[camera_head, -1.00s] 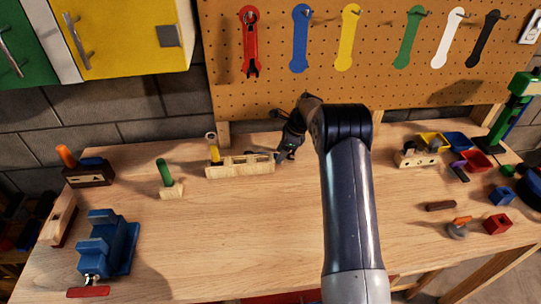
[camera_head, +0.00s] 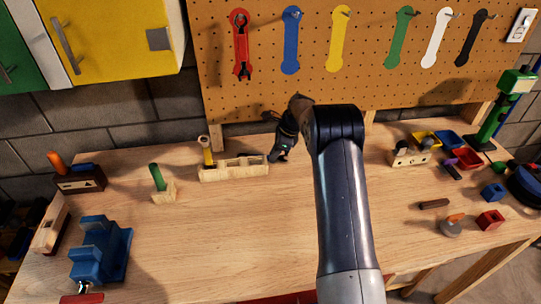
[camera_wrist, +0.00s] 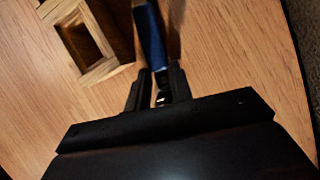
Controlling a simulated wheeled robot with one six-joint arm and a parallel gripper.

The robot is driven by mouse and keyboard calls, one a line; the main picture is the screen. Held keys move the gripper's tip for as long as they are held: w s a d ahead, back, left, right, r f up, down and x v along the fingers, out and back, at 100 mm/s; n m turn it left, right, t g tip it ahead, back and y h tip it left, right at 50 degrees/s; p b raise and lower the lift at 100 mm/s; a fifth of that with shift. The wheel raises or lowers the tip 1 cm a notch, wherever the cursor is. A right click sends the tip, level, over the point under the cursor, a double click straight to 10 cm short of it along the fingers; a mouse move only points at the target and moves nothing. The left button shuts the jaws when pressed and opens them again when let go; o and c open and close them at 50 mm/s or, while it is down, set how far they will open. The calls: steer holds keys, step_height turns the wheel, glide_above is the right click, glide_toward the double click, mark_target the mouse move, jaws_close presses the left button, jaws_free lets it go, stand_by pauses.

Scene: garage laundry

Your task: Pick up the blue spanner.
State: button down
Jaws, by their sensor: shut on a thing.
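The blue spanner (camera_wrist: 149,35) shows in the wrist view as a narrow blue bar running up from between the fingers of my gripper (camera_wrist: 156,75). The fingers are shut on it. In the head view my gripper (camera_head: 281,155) is small and dark, just right of the wooden block rack (camera_head: 235,174). The spanner cannot be made out clearly there. In the wrist view the rack (camera_wrist: 110,67) with its square opening lies left of the spanner, above the wooden bench.
A yellow-handled tool (camera_head: 207,152) stands at the rack's left end. A pegboard (camera_head: 330,90) behind carries a red spanner (camera_head: 241,50) and coloured tool outlines. A blue vise (camera_head: 98,252) sits at left, several small bins at right. The bench middle is clear.

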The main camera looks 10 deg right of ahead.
steer(key=shift+r, duration=0.1)
steer(key=shift+s+r+b, duration=0.15)
steer(key=shift+b, duration=0.2)
step_height(320, 180, up, 7)
steer(key=shift+f+b, duration=0.1)
steer(key=shift+b, duration=0.65)
steer(key=s+b, duration=0.5)
steer(key=s, duration=1.4)
steer(key=shift+s+f, duration=0.2)
steer(key=shift+s, duration=0.15)
